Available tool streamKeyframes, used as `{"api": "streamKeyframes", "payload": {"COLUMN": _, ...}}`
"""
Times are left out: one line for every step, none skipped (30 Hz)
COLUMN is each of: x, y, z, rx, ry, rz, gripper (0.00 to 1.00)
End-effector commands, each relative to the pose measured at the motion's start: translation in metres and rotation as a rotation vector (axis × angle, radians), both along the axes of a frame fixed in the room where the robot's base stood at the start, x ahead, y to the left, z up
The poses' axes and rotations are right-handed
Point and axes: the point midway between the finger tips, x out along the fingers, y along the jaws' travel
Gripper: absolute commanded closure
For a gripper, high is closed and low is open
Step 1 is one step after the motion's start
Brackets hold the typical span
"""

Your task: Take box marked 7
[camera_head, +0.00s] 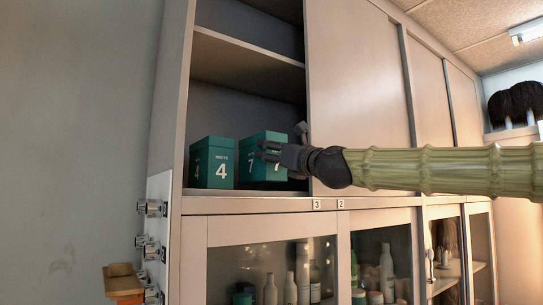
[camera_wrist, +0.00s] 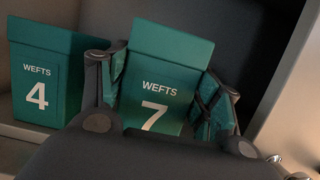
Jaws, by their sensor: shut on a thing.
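The teal box marked 7 (camera_head: 259,148) stands in the open cabinet compartment, and the wrist view shows its face with "WEFTS" and "7" (camera_wrist: 165,88). My gripper (camera_head: 268,152) reaches in from the right. In the wrist view its two fingers (camera_wrist: 165,95) lie on either side of the box and are shut on it. The lower part of the box is hidden behind my gripper. A similar teal box marked 4 (camera_head: 212,163) stands just to its left and also shows in the wrist view (camera_wrist: 45,75).
The compartment has an upper shelf (camera_head: 245,62) above the boxes. A sliding door (camera_head: 355,80) closes off the right side. The glass-fronted cabinet below holds bottles (camera_head: 303,275). Metal fittings (camera_head: 151,208) stick out at the left.

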Motion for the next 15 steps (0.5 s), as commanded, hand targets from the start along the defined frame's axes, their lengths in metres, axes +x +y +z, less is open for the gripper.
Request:
{"api": "streamKeyframes", "payload": {"x": -0.003, "y": -0.002, "z": 0.0, "rx": 0.001, "ry": -0.001, "rz": 0.0, "gripper": 0.57}}
{"api": "streamKeyframes", "payload": {"x": -0.004, "y": -0.003, "z": 0.0, "rx": 0.001, "ry": -0.001, "rz": 0.0, "gripper": 0.57}}
{"api": "streamKeyframes", "payload": {"x": -0.006, "y": -0.004, "z": 0.0, "rx": 0.001, "ry": -0.001, "rz": 0.0, "gripper": 0.57}}
{"api": "streamKeyframes", "payload": {"x": -0.008, "y": -0.005, "z": 0.0, "rx": 0.001, "ry": -0.001, "rz": 0.0, "gripper": 0.57}}
{"api": "streamKeyframes", "payload": {"x": -0.01, "y": -0.006, "z": 0.0, "rx": 0.001, "ry": -0.001, "rz": 0.0, "gripper": 0.57}}
{"api": "streamKeyframes", "payload": {"x": -0.012, "y": -0.008, "z": 0.0, "rx": 0.001, "ry": -0.001, "rz": 0.0, "gripper": 0.57}}
{"api": "streamKeyframes", "payload": {"x": -0.013, "y": -0.009, "z": 0.0, "rx": 0.001, "ry": -0.001, "rz": 0.0, "gripper": 0.57}}
{"api": "streamKeyframes", "payload": {"x": -0.015, "y": -0.01, "z": 0.0, "rx": 0.001, "ry": -0.002, "rz": 0.0, "gripper": 0.57}}
{"api": "streamKeyframes", "payload": {"x": -0.017, "y": -0.011, "z": 0.0, "rx": 0.001, "ry": -0.002, "rz": 0.0, "gripper": 0.57}}
{"api": "streamKeyframes", "payload": {"x": -0.018, "y": -0.013, "z": 0.0, "rx": 0.001, "ry": -0.002, "rz": 0.0, "gripper": 0.57}}
{"api": "streamKeyframes", "payload": {"x": -0.019, "y": -0.014, "z": 0.0, "rx": 0.001, "ry": -0.001, "rz": -0.001, "gripper": 0.57}}
{"api": "streamKeyframes", "payload": {"x": -0.021, "y": -0.015, "z": 0.0, "rx": 0.002, "ry": 0.0, "rz": -0.001, "gripper": 0.57}}
{"api": "streamKeyframes", "payload": {"x": -0.023, "y": -0.016, "z": 0.0, "rx": 0.001, "ry": -0.001, "rz": -0.001, "gripper": 0.57}}
{"api": "streamKeyframes", "payload": {"x": -0.024, "y": -0.017, "z": 0.0, "rx": 0.001, "ry": -0.001, "rz": -0.001, "gripper": 0.57}}
{"api": "streamKeyframes", "payload": {"x": -0.026, "y": -0.018, "z": 0.0, "rx": 0.0, "ry": -0.001, "rz": 0.0, "gripper": 0.57}}
